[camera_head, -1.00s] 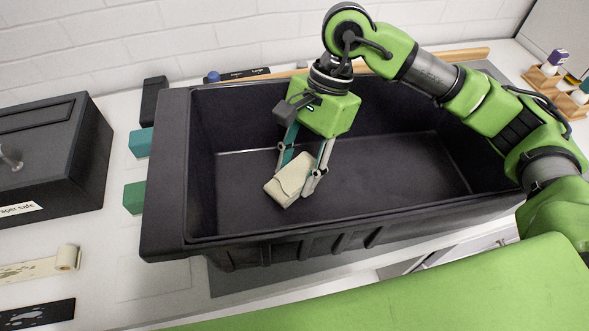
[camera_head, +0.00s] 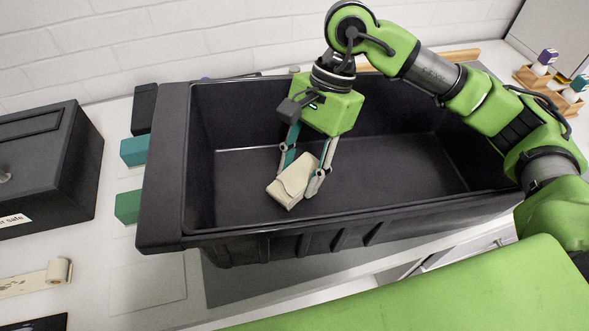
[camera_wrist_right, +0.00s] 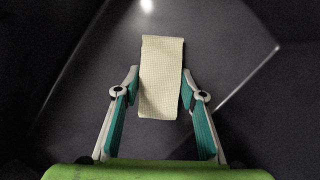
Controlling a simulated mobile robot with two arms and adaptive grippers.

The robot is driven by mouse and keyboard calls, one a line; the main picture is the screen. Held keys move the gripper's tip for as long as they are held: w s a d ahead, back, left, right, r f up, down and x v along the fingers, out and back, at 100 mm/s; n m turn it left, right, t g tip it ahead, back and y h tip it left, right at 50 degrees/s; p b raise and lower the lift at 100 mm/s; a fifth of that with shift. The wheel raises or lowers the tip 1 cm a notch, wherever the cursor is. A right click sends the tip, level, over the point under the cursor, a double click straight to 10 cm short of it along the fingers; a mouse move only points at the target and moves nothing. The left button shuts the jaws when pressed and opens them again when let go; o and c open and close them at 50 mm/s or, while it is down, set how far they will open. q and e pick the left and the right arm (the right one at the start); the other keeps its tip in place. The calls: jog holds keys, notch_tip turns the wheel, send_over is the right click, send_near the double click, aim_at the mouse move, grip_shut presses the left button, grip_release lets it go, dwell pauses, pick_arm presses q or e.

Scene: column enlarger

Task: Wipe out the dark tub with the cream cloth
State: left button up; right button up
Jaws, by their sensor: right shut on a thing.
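The dark tub (camera_head: 165,215) is a long rectangular black basin that fills the middle of the head view. My right gripper (camera_head: 300,178) reaches down inside it, left of the tub's middle. It is shut on the folded cream cloth (camera_head: 289,187), which sits between its fingertips. In the right wrist view the cloth (camera_wrist_right: 161,75) stands out from between the two fingers against the dark tub inside. I cannot tell whether the cloth touches the tub floor. My left gripper is not in view.
A black safe (camera_head: 45,165) stands at the left. A teal block (camera_head: 134,151) and a green block (camera_head: 127,207) lie beside the tub's left end. A cream roll (camera_head: 58,271) lies at the front left. A wooden rack (camera_head: 540,77) with small bottles stands at the right.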

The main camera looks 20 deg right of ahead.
jog(key=shift+s+d, duration=0.1)
jog(key=shift+d, duration=0.2)
jog(key=shift+d+b, duration=0.5)
jog(key=shift+d, duration=0.25)
jog(key=shift+d+b, duration=0.35)
jog(key=shift+d, duration=0.15)
jog(key=shift+r, duration=0.1)
jog(key=shift+s+d+r, duration=0.2)
jog(key=shift+r, duration=0.35)
jog(key=shift+d, duration=0.2)
